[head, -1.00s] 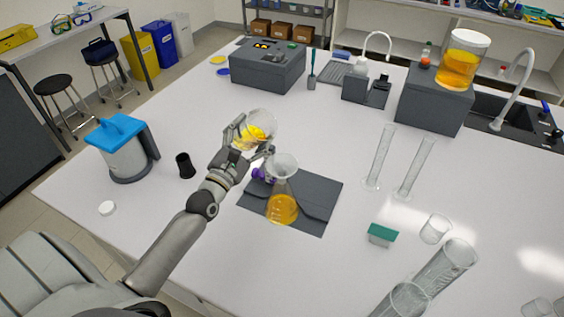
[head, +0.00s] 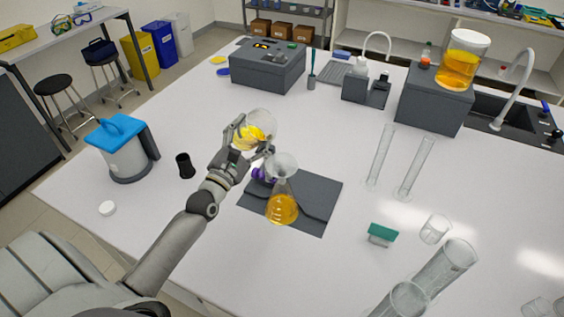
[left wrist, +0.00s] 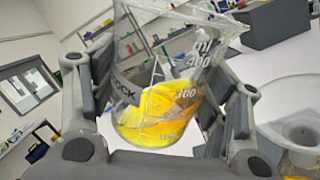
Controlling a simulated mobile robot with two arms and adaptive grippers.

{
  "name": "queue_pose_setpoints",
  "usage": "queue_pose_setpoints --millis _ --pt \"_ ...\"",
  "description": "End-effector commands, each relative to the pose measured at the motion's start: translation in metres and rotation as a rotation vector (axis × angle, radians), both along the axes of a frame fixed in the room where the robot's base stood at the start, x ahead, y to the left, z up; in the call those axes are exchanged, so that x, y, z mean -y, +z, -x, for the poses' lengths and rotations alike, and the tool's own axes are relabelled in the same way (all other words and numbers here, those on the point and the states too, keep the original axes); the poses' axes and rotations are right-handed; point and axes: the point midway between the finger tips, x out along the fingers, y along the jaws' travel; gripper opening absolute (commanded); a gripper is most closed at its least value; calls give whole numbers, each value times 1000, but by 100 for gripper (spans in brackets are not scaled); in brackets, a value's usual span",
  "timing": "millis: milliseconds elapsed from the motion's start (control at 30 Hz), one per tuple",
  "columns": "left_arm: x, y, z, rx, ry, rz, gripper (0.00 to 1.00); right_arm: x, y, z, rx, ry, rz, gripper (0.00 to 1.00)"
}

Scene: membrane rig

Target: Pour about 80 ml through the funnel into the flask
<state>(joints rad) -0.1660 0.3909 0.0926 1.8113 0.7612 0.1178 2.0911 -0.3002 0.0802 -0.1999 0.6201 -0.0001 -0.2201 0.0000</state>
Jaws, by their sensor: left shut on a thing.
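My left gripper (head: 247,147) is shut on a clear glass beaker (head: 262,122) with yellow liquid in its lower part. The left wrist view shows the beaker (left wrist: 165,75) tilted between the fingers, with the printed word "STOCK" and volume marks. The conical flask (head: 282,208) stands on a dark grey mat (head: 318,190) with amber liquid in its lower part. A clear funnel (head: 283,164) sits in the flask's mouth; the left wrist view shows the funnel (left wrist: 295,125) at the right. The beaker is up and left of the funnel in the head view. No stream is visible. My right gripper is not in view.
A purple object (head: 258,174) lies behind the flask. A blue-lidded jug (head: 122,150) and a black cup (head: 185,165) are at the left. A jar of amber liquid (head: 462,62) stands on a grey box.

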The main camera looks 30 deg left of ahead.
Motion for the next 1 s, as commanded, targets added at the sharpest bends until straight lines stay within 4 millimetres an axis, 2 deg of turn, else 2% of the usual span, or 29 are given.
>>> queue_pose_setpoints --millis 167,500,533,700,1000 --pt "-2 -3 -1 -13 1 73 36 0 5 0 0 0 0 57" --pt "-27 -37 -7 -75 1 383 36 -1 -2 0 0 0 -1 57" --pt "-29 -32 -8 -81 2 415 36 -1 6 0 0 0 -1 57" --pt "-39 -35 -10 -114 3 570 36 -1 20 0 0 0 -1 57" --pt "-46 -41 -12 -140 3 703 36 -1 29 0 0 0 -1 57"
